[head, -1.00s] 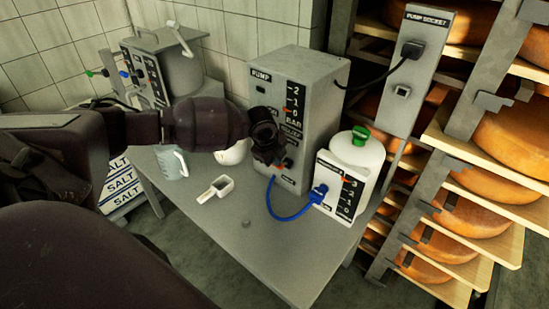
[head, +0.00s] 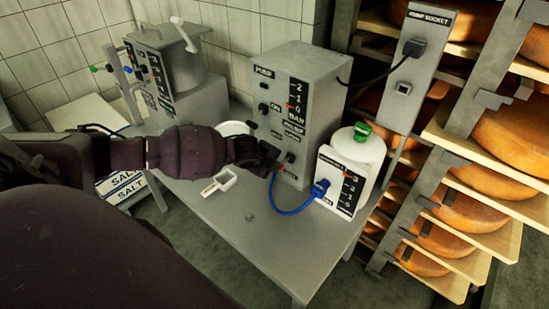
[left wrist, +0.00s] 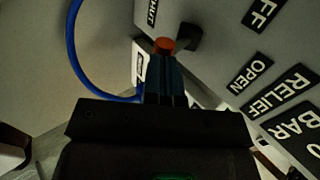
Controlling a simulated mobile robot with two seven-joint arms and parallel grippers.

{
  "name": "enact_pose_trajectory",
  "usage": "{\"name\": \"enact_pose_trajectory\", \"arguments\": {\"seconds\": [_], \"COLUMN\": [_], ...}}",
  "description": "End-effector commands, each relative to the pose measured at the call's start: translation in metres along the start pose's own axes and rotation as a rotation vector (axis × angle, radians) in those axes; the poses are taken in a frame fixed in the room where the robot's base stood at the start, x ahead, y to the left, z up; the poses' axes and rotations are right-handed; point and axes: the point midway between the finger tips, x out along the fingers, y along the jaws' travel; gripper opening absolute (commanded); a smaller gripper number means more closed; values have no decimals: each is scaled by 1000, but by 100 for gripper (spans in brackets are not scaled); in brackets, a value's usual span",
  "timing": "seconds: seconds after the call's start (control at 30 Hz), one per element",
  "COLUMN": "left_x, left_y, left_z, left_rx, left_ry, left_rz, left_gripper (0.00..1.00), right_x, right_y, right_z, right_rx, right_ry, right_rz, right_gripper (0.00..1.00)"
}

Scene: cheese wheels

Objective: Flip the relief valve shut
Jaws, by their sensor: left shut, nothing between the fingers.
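The grey pump box (head: 268,88) stands on the metal table, with BAR and RELIEF labels on its front. In the left wrist view, the relief valve shows as a black stub with an orange-red tip (left wrist: 165,45), between the OPEN label (left wrist: 248,75) and the partly cut-off SHUT label (left wrist: 152,12). I cannot tell which label it points to. My left gripper (head: 279,157) is at the lower front of the pump, and its shut, empty fingers (left wrist: 165,78) are right at the orange-red tip. Whether they touch is unclear. My right gripper is not in view.
A blue hose (head: 284,211) runs from the pump's bottom to a white container (head: 365,165) with a green cap, close on the right. A white scoop (head: 219,184) lies on the table (head: 270,250). A steel pot (head: 180,65) stands behind left. Cheese racks fill the right.

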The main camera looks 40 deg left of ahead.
Motion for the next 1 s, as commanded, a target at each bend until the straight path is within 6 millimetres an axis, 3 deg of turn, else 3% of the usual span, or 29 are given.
{"name": "enact_pose_trajectory", "arguments": {"seconds": [0.17, 0.6, 1.0], "left_x": [9, 30, 29], "left_y": [16, 39, 33], "left_z": [-1, -1, 0], "left_rx": [-5, -8, 0], "left_ry": [3, 1, -1], "left_rz": [-128, -436, -520], "left_gripper": [0, 0, 0], "right_x": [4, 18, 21], "right_y": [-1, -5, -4], "right_z": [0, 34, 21], "right_rx": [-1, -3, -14], "right_ry": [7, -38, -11], "right_rz": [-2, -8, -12], "right_gripper": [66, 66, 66]}}
